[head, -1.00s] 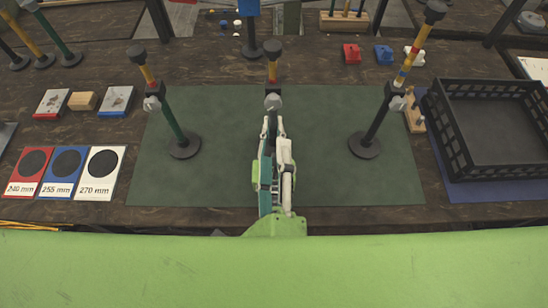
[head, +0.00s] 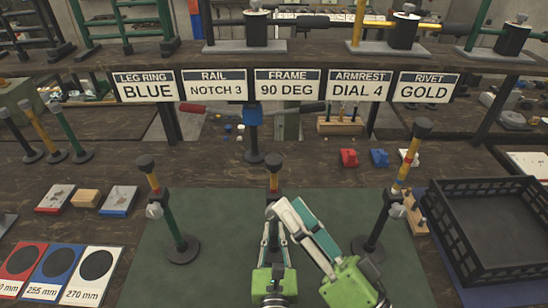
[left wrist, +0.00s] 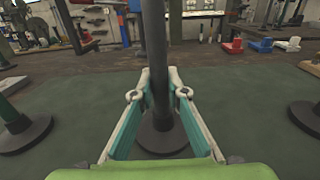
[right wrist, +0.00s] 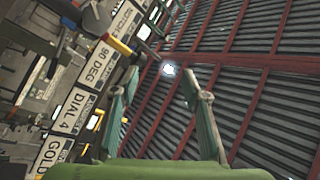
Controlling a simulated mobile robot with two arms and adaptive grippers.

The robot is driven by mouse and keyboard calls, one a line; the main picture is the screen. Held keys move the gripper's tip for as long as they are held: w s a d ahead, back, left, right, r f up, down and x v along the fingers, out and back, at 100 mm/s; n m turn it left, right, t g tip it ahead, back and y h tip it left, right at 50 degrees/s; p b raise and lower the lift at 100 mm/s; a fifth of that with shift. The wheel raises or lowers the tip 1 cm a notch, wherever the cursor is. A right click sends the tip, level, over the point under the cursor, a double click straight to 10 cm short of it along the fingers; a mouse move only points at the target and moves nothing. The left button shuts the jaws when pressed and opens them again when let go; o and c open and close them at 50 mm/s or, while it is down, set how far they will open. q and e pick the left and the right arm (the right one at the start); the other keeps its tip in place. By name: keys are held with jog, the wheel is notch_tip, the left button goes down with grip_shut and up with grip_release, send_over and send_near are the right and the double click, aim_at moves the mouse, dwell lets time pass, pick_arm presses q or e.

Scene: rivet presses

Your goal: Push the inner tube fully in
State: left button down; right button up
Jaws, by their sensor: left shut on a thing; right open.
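The middle telescopic post has a dark outer tube (left wrist: 155,70), a round base (left wrist: 162,137) and a short yellow-and-red inner tube (head: 274,181) under a black knob (head: 273,158). My left gripper (head: 272,216) is shut around the outer tube, below the collar. My right gripper (head: 287,208) is open and empty, its fingers slanting up-left beside the middle post. They partly hide the post in the head view. The left post (head: 171,222) also shows a short inner tube. The right post (head: 408,167) leans in the picture and shows a longer yellow inner tube.
A black crate (head: 460,235) stands at the right. Cards with black discs (head: 90,270) lie at the left. Signs (head: 287,84) hang from a shelf at the back. Red and blue blocks (head: 349,157) lie behind the green mat (head: 225,205).

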aim_at(281, 166)
jog(key=shift+w+d+r+n+g, duration=0.85)
jog(key=shift+w+d+n+g, duration=1.35)
jog(key=shift+n, duration=3.4)
jog(key=x, duration=1.1)
jog(key=shift+s+a+f, duration=0.15)
jog(key=shift+s+a, duration=0.1)
